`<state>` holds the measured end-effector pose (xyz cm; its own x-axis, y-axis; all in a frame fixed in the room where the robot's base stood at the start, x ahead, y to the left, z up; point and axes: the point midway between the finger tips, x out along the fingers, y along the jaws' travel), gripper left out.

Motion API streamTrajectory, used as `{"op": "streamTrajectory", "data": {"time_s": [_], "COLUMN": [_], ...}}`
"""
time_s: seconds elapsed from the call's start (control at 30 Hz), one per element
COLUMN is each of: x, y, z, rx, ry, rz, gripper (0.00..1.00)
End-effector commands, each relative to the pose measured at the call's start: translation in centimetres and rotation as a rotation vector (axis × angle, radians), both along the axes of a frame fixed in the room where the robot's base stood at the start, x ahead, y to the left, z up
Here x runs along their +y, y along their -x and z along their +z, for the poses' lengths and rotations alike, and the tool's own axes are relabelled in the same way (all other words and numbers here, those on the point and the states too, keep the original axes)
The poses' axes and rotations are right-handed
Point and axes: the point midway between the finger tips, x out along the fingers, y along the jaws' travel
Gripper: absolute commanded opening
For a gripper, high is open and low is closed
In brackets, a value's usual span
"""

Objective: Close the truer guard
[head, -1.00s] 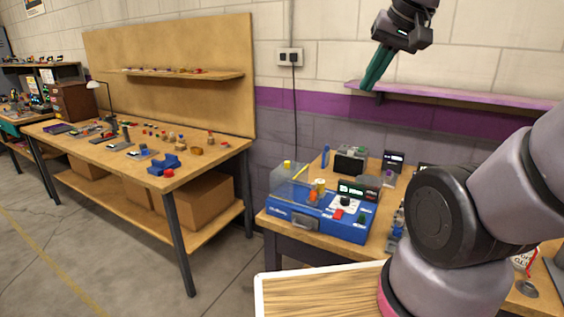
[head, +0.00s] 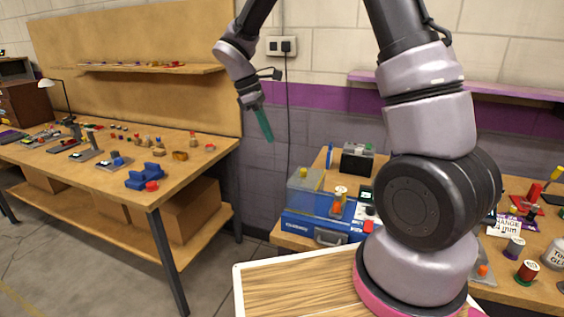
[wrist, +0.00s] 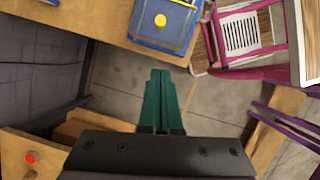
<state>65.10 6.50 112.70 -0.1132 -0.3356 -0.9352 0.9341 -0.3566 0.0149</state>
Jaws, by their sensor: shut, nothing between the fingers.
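The truer is a blue box-shaped machine (head: 318,231) at the front left of the right-hand bench. Its clear guard (head: 301,188) stands over the left part, and orange and white parts show beside it. My arm hides the truer's right side. In the wrist view the blue body (wrist: 158,42) lies at the top, with a yellow knob (wrist: 160,20) on a greyish panel. My gripper (head: 268,138) has green fingers pressed together, empty, pointing down in the air left of the truer and above it. The fingers (wrist: 159,75) also show in the wrist view, apart from the truer.
A wooden bench (head: 205,165) with small parts and a blue block (head: 146,177) stands at the left. A gap of floor separates the benches. A cable hangs from the wall socket (head: 282,46) behind my gripper. Spools and cards lie at the right-hand bench's right.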

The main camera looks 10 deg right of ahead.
Motion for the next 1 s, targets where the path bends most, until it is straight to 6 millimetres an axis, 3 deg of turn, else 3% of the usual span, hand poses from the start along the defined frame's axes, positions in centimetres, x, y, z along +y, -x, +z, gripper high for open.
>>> {"op": "streamTrajectory", "data": {"time_s": [0.27, 0.7, 1.0], "x": [0.0, -3.2, -6.6], "y": [-0.1, 1.1, 2.1], "z": [-2.2, -10.4, -10.2], "rx": [0.025, 0.025, 0.021], "ry": [0.016, 0.014, 0.013], "rz": [0.040, 0.038, 0.037], "gripper": [0.00, 0.00, 0.00]}}
